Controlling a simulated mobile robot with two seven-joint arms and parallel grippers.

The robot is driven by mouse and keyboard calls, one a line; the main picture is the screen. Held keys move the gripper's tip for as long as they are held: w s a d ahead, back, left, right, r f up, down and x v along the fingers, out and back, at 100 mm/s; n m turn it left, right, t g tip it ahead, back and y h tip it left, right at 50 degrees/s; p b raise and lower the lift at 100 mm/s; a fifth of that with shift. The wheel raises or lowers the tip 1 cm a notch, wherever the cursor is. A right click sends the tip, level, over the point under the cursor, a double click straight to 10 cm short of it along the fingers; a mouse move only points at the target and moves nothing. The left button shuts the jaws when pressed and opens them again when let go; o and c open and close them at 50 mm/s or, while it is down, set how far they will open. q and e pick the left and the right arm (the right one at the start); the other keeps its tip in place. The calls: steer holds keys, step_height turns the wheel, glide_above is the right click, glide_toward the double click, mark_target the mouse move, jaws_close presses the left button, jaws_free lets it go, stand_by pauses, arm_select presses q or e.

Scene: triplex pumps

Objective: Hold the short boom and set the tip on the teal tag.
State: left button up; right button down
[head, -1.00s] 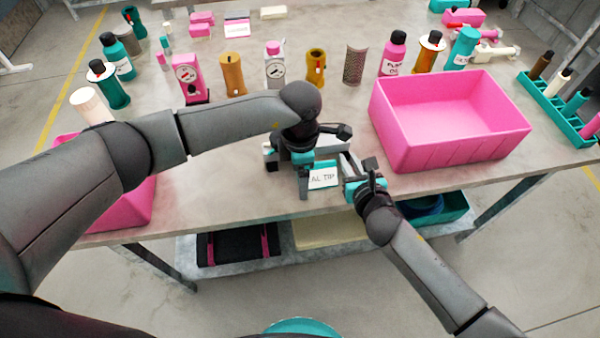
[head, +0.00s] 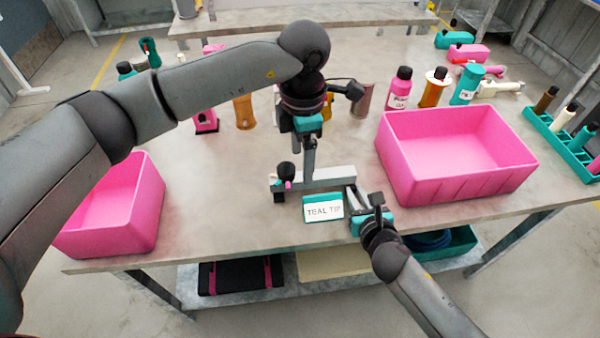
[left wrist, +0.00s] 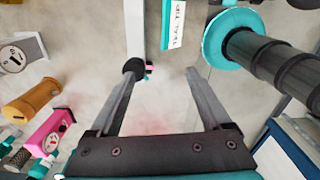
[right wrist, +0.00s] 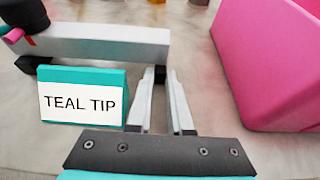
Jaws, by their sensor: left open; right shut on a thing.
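The short boom (head: 335,179) is a grey bar lying left to right near the table's front edge. A dark knob with small teal and pink tips (head: 285,174) is at its left end; it shows in the right wrist view (right wrist: 22,16). The teal tag (head: 322,208), labelled "TEAL TIP", stands in front of the bar and is large in the right wrist view (right wrist: 82,95). The tips are behind and left of the tag. My right gripper (head: 352,194) is shut at the boom's right end. My left gripper (head: 303,155) is open and empty above the bar.
A pink bin (head: 455,190) stands close to the right of my right gripper; another pink bin (head: 118,215) is at the left. Bottles and cylinders stand behind, with a teal rack (head: 565,145) at the far right. The table is clear left of the boom.

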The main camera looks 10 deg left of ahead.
mark_target(286, 167)
arm_select(q)
steer(key=w+a+r+n, duration=0.4)
steer(key=r, duration=0.1)
steer(key=f, duration=1.2)
steer(key=shift+s, duration=0.2)
jaws_close()
